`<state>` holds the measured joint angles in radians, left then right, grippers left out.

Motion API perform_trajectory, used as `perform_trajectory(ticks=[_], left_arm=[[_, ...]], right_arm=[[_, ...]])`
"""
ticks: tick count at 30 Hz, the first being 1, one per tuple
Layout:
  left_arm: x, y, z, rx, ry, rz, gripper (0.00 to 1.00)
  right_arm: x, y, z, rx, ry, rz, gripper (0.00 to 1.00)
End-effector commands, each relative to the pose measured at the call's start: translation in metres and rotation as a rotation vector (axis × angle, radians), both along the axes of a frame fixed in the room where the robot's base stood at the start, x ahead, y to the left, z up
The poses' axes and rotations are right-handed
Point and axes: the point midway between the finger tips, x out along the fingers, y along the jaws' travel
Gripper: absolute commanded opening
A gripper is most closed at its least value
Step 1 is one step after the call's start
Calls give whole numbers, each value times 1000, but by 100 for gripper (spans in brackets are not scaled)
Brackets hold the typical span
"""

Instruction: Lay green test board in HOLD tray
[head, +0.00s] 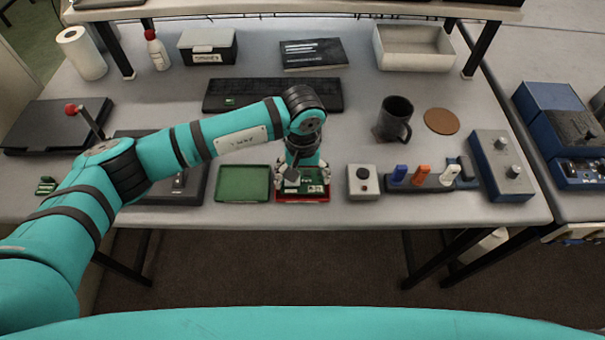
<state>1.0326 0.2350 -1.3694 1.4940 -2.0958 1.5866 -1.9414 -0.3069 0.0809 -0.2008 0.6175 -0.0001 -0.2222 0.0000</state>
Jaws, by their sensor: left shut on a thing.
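My left gripper (300,178) points straight down over the red tray (302,200) near the front edge of the bench. It is shut on the green test board (314,188), which shows between and beside the fingers, within the tray's outline. I cannot tell whether the board touches the tray floor. The gripper hides part of the board and the back of the tray. No HOLD label is readable. My right gripper is not in view.
An empty-looking green tray (243,184) stands just left of the red tray. A grey box with a black button (362,182) is close on the right, then a holder with coloured pieces (430,180). A keyboard (273,95) and dark mug (394,118) lie behind.

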Motion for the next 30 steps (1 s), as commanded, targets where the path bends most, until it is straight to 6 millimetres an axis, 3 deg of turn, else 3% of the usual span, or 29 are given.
perform_trajectory(ticks=[2,3,6,20,23,30], left_arm=[[0,0,-3,0,0,0,49],[0,0,-2,0,0,0,90],[0,0,-2,0,0,0,100],[1,0,5,-1,-2,0,100],[2,0,18,-2,-6,-1,100],[2,0,70,-1,-7,-1,100]], right_arm=[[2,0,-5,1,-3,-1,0],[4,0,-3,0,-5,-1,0],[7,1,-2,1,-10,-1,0],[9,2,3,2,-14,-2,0],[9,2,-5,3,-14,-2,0],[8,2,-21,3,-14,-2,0]])
